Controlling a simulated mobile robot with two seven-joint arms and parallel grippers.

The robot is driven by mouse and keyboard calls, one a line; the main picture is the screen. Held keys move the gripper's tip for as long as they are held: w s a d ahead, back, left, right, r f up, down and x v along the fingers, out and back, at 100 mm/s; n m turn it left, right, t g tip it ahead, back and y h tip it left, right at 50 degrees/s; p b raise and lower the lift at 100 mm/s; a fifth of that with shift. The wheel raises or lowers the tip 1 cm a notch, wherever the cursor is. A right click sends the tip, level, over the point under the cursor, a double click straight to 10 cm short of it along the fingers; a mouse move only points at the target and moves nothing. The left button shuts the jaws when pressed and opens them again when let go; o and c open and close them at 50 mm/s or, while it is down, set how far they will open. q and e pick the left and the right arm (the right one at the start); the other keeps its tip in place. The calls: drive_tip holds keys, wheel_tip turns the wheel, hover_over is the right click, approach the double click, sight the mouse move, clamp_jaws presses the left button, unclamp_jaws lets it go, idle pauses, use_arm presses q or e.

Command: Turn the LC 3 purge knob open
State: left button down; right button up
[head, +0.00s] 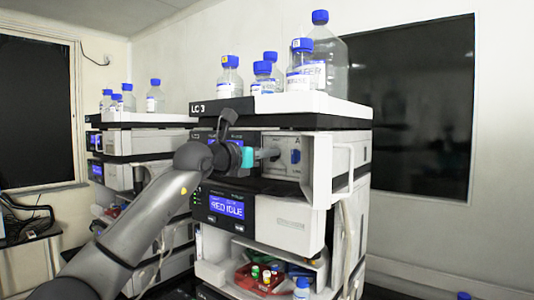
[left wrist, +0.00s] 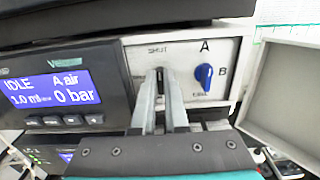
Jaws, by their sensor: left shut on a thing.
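The LC 3 column stack (head: 345,110) stands in the middle of the head view, its name on the top unit's left front. My left gripper (head: 274,153) reaches the recessed panel of its upper pump unit. In the left wrist view, the fingers of my left gripper (left wrist: 161,76) are shut on a narrow dark knob (left wrist: 161,78) below the word SHUT. The fingers mostly hide this purge knob, so its exact angle is hard to tell. A blue selector knob (left wrist: 204,76) marked A and B sits just right of the fingers; it also shows in the head view (head: 295,156). My right gripper is not in view.
An open white door (left wrist: 290,95) stands right of the panel. The pump display (left wrist: 61,90) reads IDLE and 0 bar. Blue-capped bottles (head: 229,80) stand on top of the stack. A red tray (head: 246,282) with small vials lies below. A second stack (head: 145,145) stands left.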

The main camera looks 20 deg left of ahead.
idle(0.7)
use_arm(q)
drive_tip(key=n+b, duration=0.1)
drive_tip(key=n, duration=0.4)
drive_tip(key=n+b, duration=0.1)
drive_tip(key=n, duration=0.5)
drive_tip(key=n+b, duration=0.2)
drive_tip(key=n, duration=0.4)
drive_tip(key=shift+w+a+f, duration=0.15)
drive_tip(key=shift+a+f, duration=0.15)
drive_tip(key=shift+a, duration=0.1)
drive_tip(key=c, duration=0.9)
unclamp_jaws()
drive_tip(key=shift+c, duration=0.2)
